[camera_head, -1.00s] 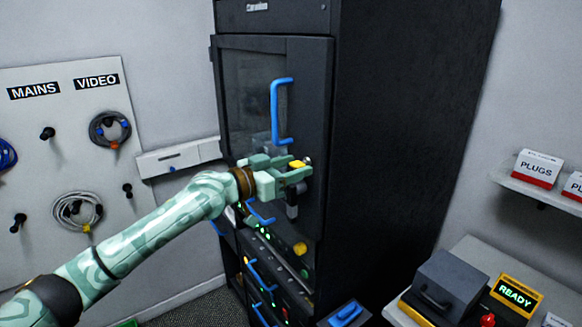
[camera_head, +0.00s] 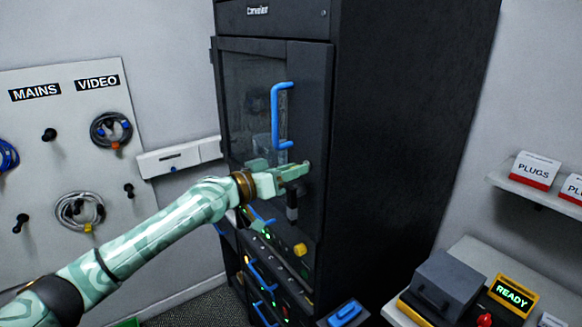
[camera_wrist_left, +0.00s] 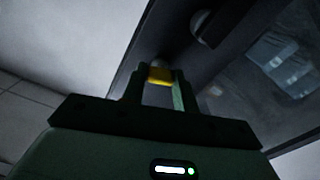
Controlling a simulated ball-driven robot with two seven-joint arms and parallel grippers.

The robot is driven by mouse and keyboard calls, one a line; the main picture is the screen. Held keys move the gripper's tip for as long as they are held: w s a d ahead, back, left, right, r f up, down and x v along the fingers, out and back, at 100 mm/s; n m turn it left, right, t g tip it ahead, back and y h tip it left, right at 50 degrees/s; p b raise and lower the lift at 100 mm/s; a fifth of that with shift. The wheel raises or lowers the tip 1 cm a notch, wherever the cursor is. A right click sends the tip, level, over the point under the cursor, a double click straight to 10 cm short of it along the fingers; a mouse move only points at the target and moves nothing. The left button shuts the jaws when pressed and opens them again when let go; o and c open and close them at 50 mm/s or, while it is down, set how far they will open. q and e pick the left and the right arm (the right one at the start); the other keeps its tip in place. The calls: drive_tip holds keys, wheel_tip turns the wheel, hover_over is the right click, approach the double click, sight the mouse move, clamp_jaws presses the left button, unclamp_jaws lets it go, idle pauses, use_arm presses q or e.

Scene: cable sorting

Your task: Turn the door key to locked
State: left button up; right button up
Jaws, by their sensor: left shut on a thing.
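The tall black cabinet's glass door (camera_head: 250,105) looks closed and has a blue pull handle (camera_head: 275,118). My left gripper (camera_head: 301,170) is at the door's right frame, below that handle. It is shut on the yellow door key, and its fingers hide the key in the head view. In the left wrist view the yellow key (camera_wrist_left: 160,75) shows between the fingertips, close to a rounded metal part on the door. Whether the lock is at locked cannot be read. My right gripper is not in view.
A dark lever-like part (camera_head: 292,206) hangs just below my gripper. Below are a yellow knob (camera_head: 300,249) and blue-handled drawers (camera_head: 262,273). Cables hang on a pegboard (camera_head: 60,160) at left. A bench with a READY sign (camera_head: 513,293) stands at right.

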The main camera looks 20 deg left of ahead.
use_arm(q)
drive_tip(key=shift+n+p, duration=2.55)
drive_tip(key=shift+n, duration=4.45)
drive_tip(key=o, duration=1)
drive_tip(key=b+v, duration=0.6)
drive_tip(key=v, duration=1)
drive_tip(key=shift+s+a+f, duration=0.1)
drive_tip(key=shift+a, duration=0.05)
